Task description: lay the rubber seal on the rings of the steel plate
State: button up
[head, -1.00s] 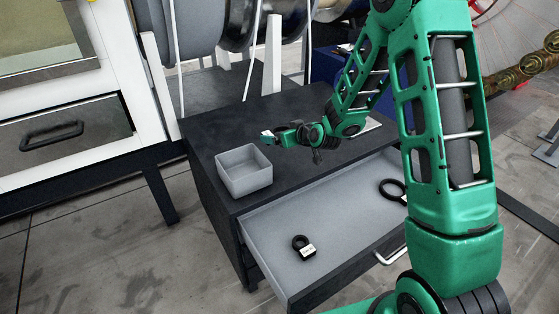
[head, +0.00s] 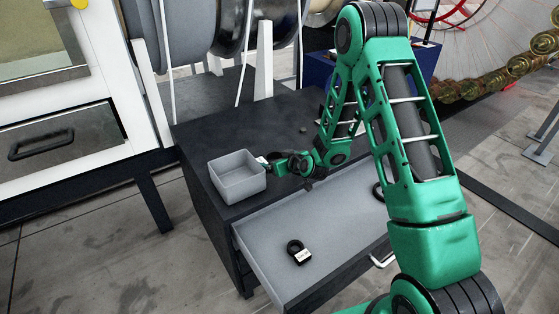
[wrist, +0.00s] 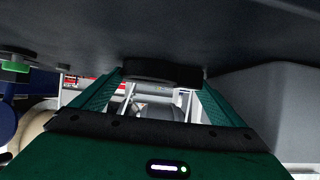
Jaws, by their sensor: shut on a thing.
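My gripper (head: 272,162) is shut on a dark ring-like piece, which I take to be the rubber seal (wrist: 160,72). It shows dark between the fingertips in the wrist view, and a small white tag shows at the tips in the head view. My gripper is over the dark cabinet top, close to the right side of the grey bin. I cannot tell whether the seal touches the top. I cannot make out the steel plate or its rings; my arm hides part of the cabinet top.
The open grey bin (head: 237,187) stands on the cabinet top (head: 205,135). Below, an open drawer (head: 262,228) holds a black ring with a white tag (head: 298,252) and another black ring (head: 378,191), partly hidden by my arm. Large spools (head: 235,30) stand behind.

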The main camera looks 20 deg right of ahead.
jog(key=o, duration=0.8)
jog(key=shift+f, duration=0.1)
jog(key=shift+c, duration=0.2)
jog(key=v, duration=1.2)
